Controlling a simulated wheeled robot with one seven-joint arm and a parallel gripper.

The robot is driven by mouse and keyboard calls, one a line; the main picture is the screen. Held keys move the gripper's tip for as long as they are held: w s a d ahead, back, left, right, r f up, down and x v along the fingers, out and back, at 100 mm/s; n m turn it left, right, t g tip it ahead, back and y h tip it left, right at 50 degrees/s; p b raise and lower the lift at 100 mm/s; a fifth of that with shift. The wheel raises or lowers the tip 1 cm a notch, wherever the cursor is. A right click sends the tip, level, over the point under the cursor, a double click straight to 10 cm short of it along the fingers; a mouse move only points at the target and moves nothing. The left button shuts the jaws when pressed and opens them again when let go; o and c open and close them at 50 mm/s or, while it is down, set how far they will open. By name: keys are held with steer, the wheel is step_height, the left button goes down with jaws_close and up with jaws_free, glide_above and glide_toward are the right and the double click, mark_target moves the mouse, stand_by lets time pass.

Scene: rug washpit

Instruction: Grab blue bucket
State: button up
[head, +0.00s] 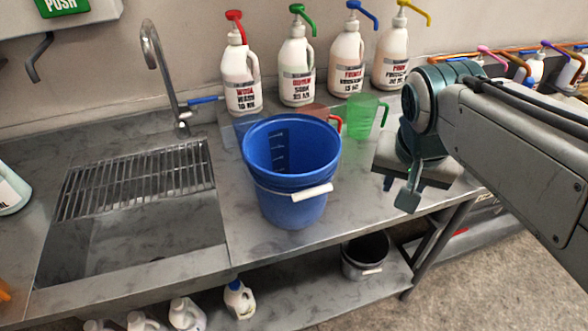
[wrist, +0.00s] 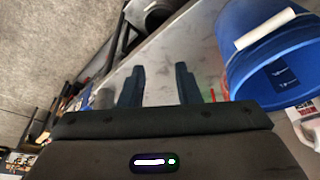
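The blue bucket (head: 290,185) stands upright on the steel counter, right of the sink. Its white handle grip (head: 304,193) hangs at the front right. In the wrist view the blue bucket (wrist: 262,65) is at the upper right, with its white grip across it. My gripper (head: 398,196) is to the right of the bucket, above the counter's front edge, and apart from it. In the wrist view my gripper's two fingers (wrist: 160,86) are spread, with nothing between them.
A green jug (head: 361,117) and a red jug stand behind the bucket. Several pump bottles (head: 297,72) line the wall. The sink (head: 130,230) with tap is to the left. A dark bucket (head: 365,257) sits on the shelf below. The counter (head: 355,190) is bare right of the bucket.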

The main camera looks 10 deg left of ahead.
steer(key=w+a+r+m+t+b, duration=0.1)
steer(key=w+a+r+m+b, duration=0.2)
steer(key=a, duration=1.1)
glide_toward(329, 177)
steer(key=shift+w+a+f, duration=0.15)
steer(key=shift+w+f, duration=0.25)
steer(key=shift+f, duration=0.1)
steer(key=shift+w+a+f, duration=0.2)
steer(key=shift+w+f, duration=0.2)
steer(key=shift+f, duration=0.1)
steer(key=shift+d+p+x, duration=0.2)
steer(key=shift+p+x, duration=0.15)
steer(key=shift+x, duration=1)
steer(key=shift+d+p+x, duration=0.25)
steer(key=shift+p+x, duration=0.05)
steer(key=shift+x, duration=1.05)
steer(key=shift+w+r, duration=0.1)
steer(key=shift+w, duration=0.05)
jaws_close()
